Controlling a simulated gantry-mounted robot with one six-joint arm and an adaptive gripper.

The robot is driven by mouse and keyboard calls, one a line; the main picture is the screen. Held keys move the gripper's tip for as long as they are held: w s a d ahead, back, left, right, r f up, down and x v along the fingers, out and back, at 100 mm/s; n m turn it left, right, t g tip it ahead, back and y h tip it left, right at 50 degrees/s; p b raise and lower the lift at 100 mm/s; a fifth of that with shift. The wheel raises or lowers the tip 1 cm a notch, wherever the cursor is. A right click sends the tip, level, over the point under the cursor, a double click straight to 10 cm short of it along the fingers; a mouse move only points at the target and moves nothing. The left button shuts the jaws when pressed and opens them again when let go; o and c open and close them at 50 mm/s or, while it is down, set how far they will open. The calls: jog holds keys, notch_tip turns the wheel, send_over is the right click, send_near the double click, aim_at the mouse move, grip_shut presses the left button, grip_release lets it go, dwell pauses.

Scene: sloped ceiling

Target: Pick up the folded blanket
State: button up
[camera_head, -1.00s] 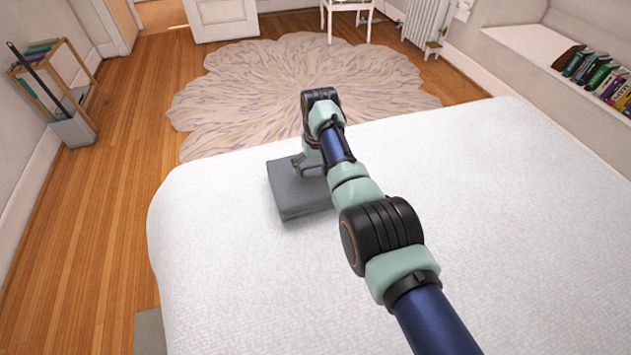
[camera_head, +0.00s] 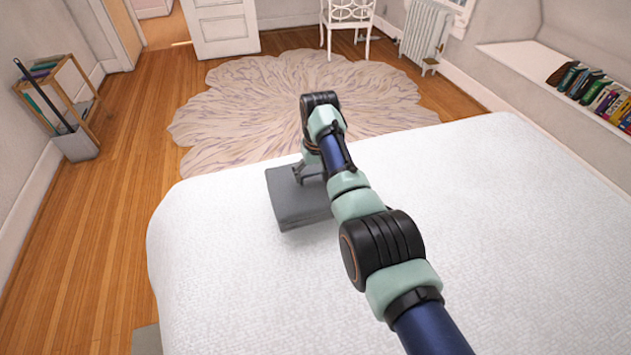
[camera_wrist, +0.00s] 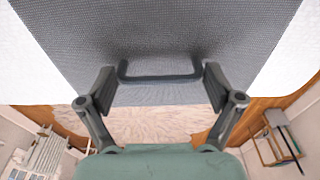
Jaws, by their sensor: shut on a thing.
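The folded blanket (camera_head: 295,208) is a dark grey flat block at the far left part of the white bed (camera_head: 480,240). It also fills the upper middle of the wrist view (camera_wrist: 165,25), where a raised grey loop (camera_wrist: 160,78) stands at its edge. My gripper (camera_head: 302,172) is over the blanket's far side. My arm hides the blanket's right part. I cannot tell whether the blanket is clear of the bed.
A pale petal-shaped rug (camera_head: 260,105) lies on the wooden floor beyond the bed. A wooden rack (camera_head: 70,105) stands at the left, a white chair (camera_head: 348,15) at the back. Books (camera_head: 600,95) stand on the right ledge. The bed right of my arm is clear.

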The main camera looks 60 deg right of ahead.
notch_tip(320, 180, up, 16)
jog(key=p, duration=0.2)
jog(key=shift+p, duration=0.35)
